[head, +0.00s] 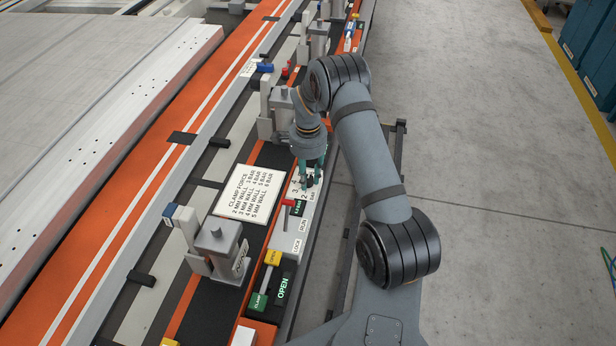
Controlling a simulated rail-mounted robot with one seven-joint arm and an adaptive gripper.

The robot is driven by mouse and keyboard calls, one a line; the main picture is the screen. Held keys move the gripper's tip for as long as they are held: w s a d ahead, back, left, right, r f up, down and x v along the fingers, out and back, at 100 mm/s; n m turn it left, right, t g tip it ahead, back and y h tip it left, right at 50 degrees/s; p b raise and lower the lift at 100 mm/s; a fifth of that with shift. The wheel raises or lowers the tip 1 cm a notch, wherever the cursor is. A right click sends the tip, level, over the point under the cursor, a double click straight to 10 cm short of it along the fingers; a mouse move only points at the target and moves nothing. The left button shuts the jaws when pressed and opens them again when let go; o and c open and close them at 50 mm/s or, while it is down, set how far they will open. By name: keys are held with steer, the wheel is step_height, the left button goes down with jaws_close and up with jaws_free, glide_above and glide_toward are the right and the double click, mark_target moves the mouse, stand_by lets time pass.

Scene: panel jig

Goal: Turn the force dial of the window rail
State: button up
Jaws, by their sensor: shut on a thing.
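The force dial (309,184) is a small dark knob on a light control strip, with printed numbers such as 2, 3 and 4 and the word BAR around it. My gripper (311,178), with teal fingers, points down at the strip and is shut on the dial. The fingers cover much of the dial, so the setting it points to cannot be read. A white card (247,193) beside it lists clamp force in bar for several wall thicknesses.
Grey clamps stand along the rail, one at the near left (218,245). Clear floor (490,130) lies to the right.

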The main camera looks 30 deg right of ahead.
jaws_close()
steer(key=shift+n+b, duration=0.3)
steer(key=shift+n, duration=0.1)
steer(key=shift+f+n+b, duration=0.15)
steer(key=shift+n+b, duration=0.45)
steer(key=shift+n, duration=0.4)
steer(key=n+b, duration=0.2)
steer(key=n, duration=0.7)
steer(key=shift+n, duration=0.4)
steer(key=n, duration=0.5)
steer(key=shift+b, duration=0.3)
steer(key=o, duration=0.8)
jaws_free()
